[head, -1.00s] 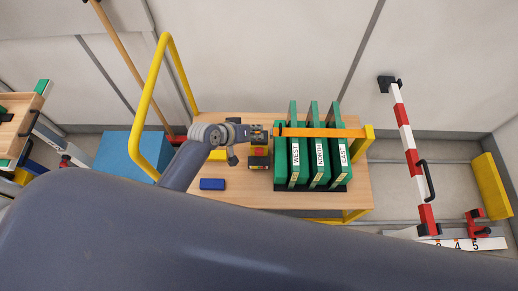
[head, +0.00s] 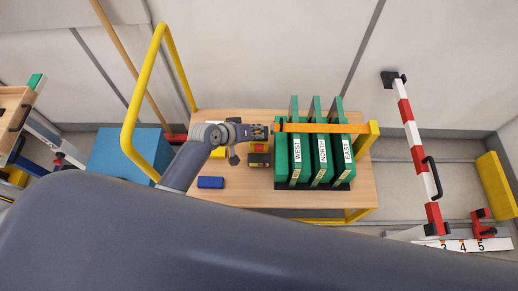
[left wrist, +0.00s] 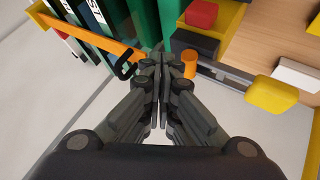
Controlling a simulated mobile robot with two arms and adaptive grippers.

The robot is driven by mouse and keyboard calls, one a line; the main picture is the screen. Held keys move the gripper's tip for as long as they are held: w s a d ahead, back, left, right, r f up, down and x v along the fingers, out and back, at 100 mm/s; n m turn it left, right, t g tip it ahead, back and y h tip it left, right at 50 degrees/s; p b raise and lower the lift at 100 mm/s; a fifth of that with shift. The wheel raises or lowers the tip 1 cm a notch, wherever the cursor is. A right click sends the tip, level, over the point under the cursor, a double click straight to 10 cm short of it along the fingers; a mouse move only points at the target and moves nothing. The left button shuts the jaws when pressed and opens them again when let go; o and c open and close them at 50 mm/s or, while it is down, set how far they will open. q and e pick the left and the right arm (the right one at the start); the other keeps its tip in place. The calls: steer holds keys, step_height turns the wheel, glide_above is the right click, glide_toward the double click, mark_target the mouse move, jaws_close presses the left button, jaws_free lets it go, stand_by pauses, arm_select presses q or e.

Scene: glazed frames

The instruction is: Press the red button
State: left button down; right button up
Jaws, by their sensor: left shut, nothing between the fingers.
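A small red block-like part (head: 259,148), which looks like the red button, sits on the wooden trolley top just left of the green binders. It also shows in the left wrist view (left wrist: 201,14), above a dark block (left wrist: 195,44). My left gripper (head: 264,132) is shut and empty, at the back edge of the trolley, just behind the red part and by the end of the orange bar. In the left wrist view its closed fingertips (left wrist: 158,58) are beside an orange cylinder (left wrist: 189,65), apart from the red part. My right gripper is not in view.
Several green binders (head: 296,175) stand right of the red part under an orange bar (head: 325,128). A black box (head: 258,160) and a blue block (head: 210,182) lie on the trolley (head: 232,196). A yellow handle rail (head: 131,116) rises at its left.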

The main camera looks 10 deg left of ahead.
mark_target(257, 145)
arm_select(q)
step_height(257, 145, down, 4)
steer(key=b, duration=0.2)
steer(key=shift+f+b, duration=0.25)
steer(key=shift+b, duration=0.05)
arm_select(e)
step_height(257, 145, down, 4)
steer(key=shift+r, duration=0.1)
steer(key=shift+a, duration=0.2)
arm_select(q)
steer(key=shift+f, duration=0.15)
stand_by(0.5)
steer(key=shift+f, duration=0.3)
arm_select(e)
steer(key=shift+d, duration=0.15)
